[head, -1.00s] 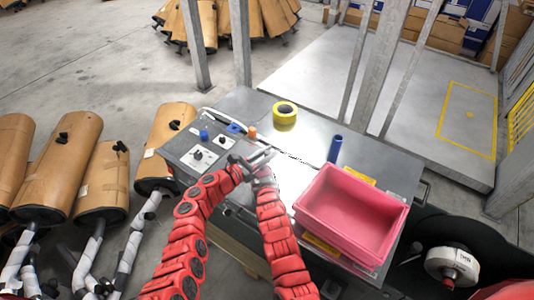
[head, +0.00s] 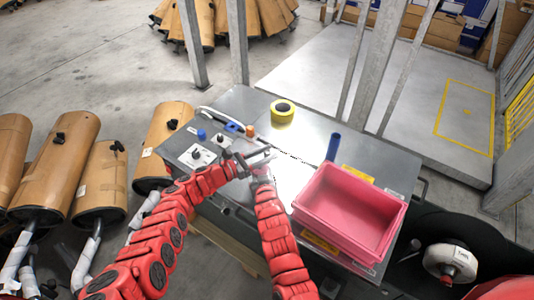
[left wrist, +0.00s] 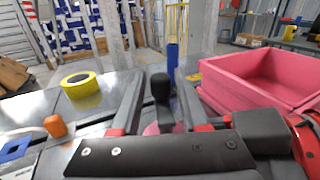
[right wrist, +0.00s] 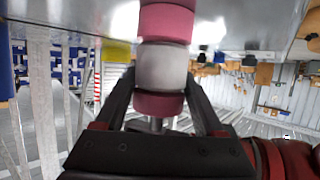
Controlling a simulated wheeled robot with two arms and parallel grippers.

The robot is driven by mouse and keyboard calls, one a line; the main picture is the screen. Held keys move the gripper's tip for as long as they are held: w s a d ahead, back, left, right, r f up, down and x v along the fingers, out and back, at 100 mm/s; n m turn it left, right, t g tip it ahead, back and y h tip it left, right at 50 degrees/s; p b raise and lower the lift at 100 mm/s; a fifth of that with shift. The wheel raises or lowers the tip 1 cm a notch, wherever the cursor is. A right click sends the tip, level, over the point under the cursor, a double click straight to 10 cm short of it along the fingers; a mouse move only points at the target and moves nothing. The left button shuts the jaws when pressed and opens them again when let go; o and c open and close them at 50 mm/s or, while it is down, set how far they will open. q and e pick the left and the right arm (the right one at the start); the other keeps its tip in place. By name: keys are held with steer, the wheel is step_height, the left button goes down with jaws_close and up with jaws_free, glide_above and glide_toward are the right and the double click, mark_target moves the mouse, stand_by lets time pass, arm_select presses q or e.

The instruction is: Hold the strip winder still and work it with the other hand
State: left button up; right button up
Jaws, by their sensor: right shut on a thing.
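The strip winder shows in the right wrist view as an upright round body with a pale grey band (right wrist: 163,68) between dark pink parts. My right gripper (right wrist: 162,92) is shut on it, with one finger on each side. In the left wrist view a black knob (left wrist: 161,88) stands upright between the fingers of my left gripper (left wrist: 157,100). Gaps show on both sides of the knob, so that gripper is open around it. In the head view my left gripper (head: 258,157) is just above my right gripper (head: 262,174), and they largely hide the winder.
A pink bin (head: 310,215) stands on the table to the right. A blue cylinder (head: 333,147) and a yellow tape roll (head: 283,111) stand farther back. A control panel with knobs (head: 197,155) is at the left.

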arm_select(q)
steer(key=shift+o, duration=0.7)
steer(key=shift+a, duration=0.1)
steer(key=v, duration=1.2)
